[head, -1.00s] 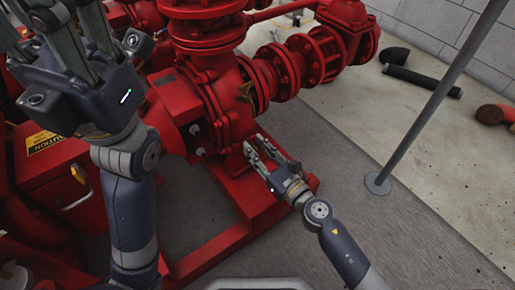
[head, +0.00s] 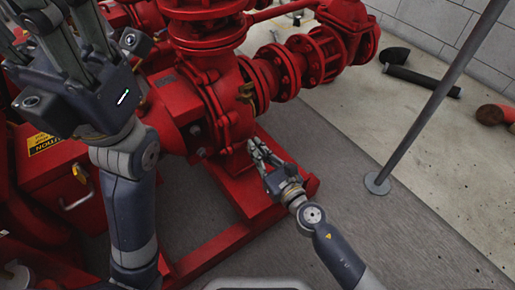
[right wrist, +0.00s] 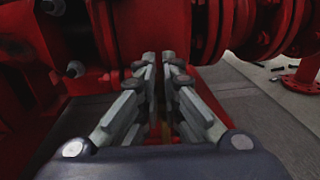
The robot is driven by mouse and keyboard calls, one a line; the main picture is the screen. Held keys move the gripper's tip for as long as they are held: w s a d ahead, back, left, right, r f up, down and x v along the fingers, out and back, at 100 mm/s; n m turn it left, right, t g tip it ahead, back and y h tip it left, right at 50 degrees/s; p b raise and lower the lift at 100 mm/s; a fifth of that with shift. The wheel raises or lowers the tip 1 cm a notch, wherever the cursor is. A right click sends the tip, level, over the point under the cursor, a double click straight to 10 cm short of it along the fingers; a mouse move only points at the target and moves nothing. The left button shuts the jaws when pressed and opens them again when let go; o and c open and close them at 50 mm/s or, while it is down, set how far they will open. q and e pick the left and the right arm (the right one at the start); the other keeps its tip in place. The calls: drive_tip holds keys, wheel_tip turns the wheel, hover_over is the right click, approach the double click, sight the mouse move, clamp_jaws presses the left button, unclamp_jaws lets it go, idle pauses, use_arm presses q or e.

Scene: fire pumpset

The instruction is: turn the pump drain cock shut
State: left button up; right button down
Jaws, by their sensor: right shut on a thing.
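My right gripper (head: 258,150) is at the foot of the red pump casing (head: 205,108), just above the red base frame. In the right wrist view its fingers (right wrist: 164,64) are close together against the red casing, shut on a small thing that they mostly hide. This is where the pump drain cock would be; its handle position cannot be made out. A thin yellowish sliver shows between the fingers. My left gripper (head: 58,45) is raised at the upper left, apart from the drain; its fingertips run out of the picture.
A brass fitting (head: 246,92) sits higher on the casing. The red base frame (head: 262,200) runs below the gripper. A grey post (head: 430,110) stands to the right. A red box with a caution label (head: 42,143) is at the left.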

drive_tip(key=shift+m+h, duration=0.3)
drive_tip(key=shift+s+a+f+m+t+h, duration=0.15)
drive_tip(key=shift+m+t+h, duration=0.5)
drive_tip(key=shift+h, duration=0.5)
drive_tip(key=shift+a+r+m+t+h, duration=0.15)
drive_tip(key=shift+m+t+h, duration=0.3)
drive_tip(key=shift+m+h, duration=0.55)
drive_tip(key=shift+a+m+t+h+b, duration=0.1)
drive_tip(key=shift+m+t+h+b, duration=0.1)
drive_tip(key=shift+m+h, duration=0.8)
drive_tip(key=shift+m+t+h+b, duration=0.1)
drive_tip(key=shift+m+h+b, duration=0.2)
drive_tip(key=shift+h, duration=1.25)
drive_tip(key=c, duration=1.8)
unclamp_jaws()
